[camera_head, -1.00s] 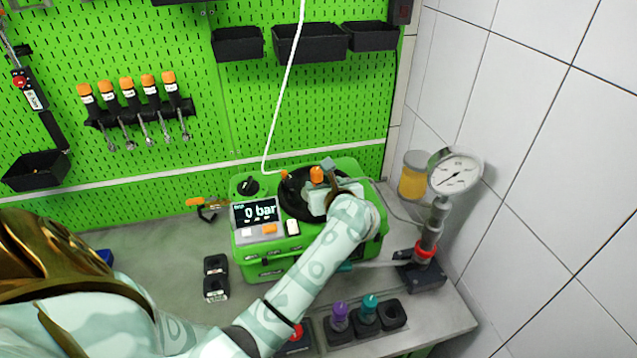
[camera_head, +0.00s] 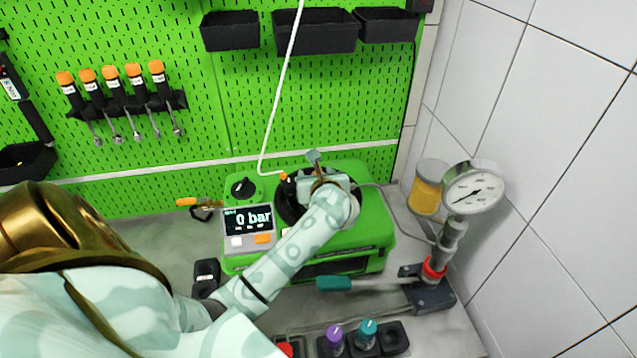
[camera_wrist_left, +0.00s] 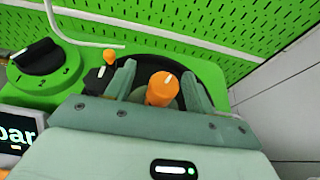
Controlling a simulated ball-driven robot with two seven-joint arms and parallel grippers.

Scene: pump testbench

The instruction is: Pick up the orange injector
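The orange injector (camera_wrist_left: 162,88) stands in the round black top of the green tester (camera_head: 372,232). In the left wrist view its orange cap is between the two fingers of my left gripper (camera_wrist_left: 160,84), with a gap visible on each side. The left gripper is open around it. In the head view the left gripper (camera_head: 318,172) is over the tester's black top and hides the orange injector. My right gripper is not in view.
A small orange-tipped part (camera_wrist_left: 110,56) and a black dial (camera_wrist_left: 38,58) are close by on the left. A pressure gauge (camera_head: 473,190) with a teal-handled lever (camera_head: 334,283) stands to the right. Purple (camera_head: 335,335) and teal (camera_head: 367,333) injectors stand in front.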

